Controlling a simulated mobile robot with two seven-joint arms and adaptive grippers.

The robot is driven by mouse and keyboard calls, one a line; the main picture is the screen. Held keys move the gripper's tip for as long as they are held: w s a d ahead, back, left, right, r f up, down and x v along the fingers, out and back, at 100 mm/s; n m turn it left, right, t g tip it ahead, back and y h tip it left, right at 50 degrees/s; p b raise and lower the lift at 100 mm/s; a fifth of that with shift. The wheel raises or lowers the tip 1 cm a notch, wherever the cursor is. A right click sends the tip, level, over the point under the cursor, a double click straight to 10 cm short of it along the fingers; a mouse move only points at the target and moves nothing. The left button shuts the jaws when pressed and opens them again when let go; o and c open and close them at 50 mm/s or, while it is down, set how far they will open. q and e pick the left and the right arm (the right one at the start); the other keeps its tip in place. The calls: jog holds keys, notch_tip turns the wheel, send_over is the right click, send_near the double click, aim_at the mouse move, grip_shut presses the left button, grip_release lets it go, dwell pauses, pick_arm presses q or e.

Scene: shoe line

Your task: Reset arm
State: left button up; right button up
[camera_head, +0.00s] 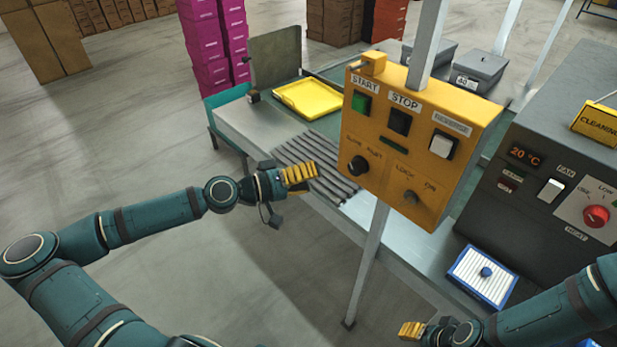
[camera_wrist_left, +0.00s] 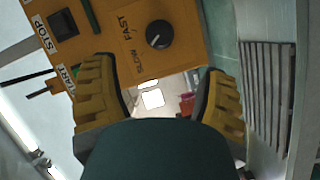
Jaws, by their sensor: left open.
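My left gripper (camera_head: 300,174) reaches in from the left with yellow ribbed fingers, in front of the rollers and left of the yellow control box (camera_head: 415,140). In the left wrist view its two fingers (camera_wrist_left: 160,100) stand apart with nothing between them. The control box with its speed knob (camera_wrist_left: 159,34) shows beyond the fingertips. My right gripper (camera_head: 412,331) is low at the right, its yellow fingers seen small; whether they are apart is unclear.
Rollers (camera_head: 318,168) and a yellow tray (camera_head: 308,98) are on the conveyor line. A post holds the control box. Open floor lies at the left.

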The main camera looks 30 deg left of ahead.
dwell(0.3)
pick_arm(q)
jog(key=s+d+f+m+g+h, duration=0.1)
jog(key=s+d+f+g, duration=0.25)
jog(key=d+f, duration=0.45)
jog(key=s+d+f+m+g, duration=0.15)
jog(key=d+f+g, duration=0.3)
jog(key=d, duration=0.65)
jog(key=s+f+g+y, duration=0.3)
jog(key=s+f+y, duration=0.2)
jog(key=s+f, duration=0.5)
jog(key=shift+w+a+f+t+y, duration=0.1)
jog(key=shift+w+a+f+y, duration=0.1)
jog(key=shift+a+f+y, duration=0.35)
jog(key=shift+w+a+f+t+y, duration=0.1)
jog(key=shift+w+a+f+y, duration=0.1)
jog(key=shift+a+y, duration=0.55)
jog(key=shift+w+a+f+t+y, duration=0.15)
jog(key=shift+a+f+y, duration=0.25)
jog(key=shift+a, duration=0.5)
